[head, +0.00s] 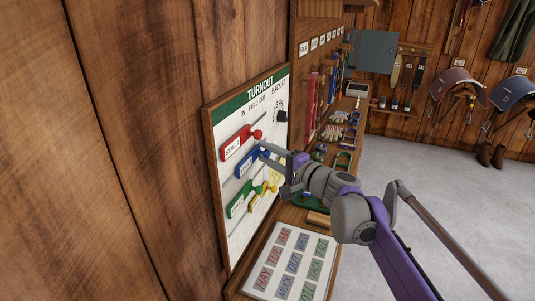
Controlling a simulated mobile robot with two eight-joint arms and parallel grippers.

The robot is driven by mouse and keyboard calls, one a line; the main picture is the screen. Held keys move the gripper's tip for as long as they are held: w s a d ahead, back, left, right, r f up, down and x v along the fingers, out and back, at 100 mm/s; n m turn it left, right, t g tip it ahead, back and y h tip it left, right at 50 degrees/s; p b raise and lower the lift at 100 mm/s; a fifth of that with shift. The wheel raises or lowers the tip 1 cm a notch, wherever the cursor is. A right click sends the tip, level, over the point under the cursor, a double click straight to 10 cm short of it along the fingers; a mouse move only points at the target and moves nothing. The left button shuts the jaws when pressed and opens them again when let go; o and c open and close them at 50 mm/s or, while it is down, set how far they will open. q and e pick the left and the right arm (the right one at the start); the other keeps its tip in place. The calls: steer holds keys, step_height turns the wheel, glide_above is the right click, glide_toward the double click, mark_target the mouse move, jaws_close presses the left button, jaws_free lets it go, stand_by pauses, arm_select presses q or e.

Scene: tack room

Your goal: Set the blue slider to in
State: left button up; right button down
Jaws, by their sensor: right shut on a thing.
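The white TURNOUT board (276,92) hangs on the wood wall at centre left, headed IN, FIELD and OUT. The blue slider (247,164) sits on it between the red slider (235,146) above and the green slider (240,199) below. My right gripper (268,153) comes in from the right and is shut on the blue slider's right end. The gripper hides part of its track, so its exact column is unclear. My left gripper is out of view.
A yellow slider (258,196) sits low on the board beside the green one. Below is a counter with a white sheet of word tiles (290,262). Tools hang along the wall beyond. The grey floor (420,150) at right is open.

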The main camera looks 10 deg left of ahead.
mark_target(250, 161)
steer(key=s, duration=0.2)
steer(key=s+a+p, duration=0.1)
steer(key=s, duration=0.2)
steer(key=shift+r, duration=0.1)
steer(key=shift+s, duration=0.3)
steer(key=shift+a+f, duration=0.1)
steer(key=shift+f, duration=0.1)
steer(key=c, duration=0.9)
jaws_free()
steer(key=shift+o, duration=1.1)
steer(key=shift+s+r, duration=0.1)
steer(key=shift+s, duration=0.05)
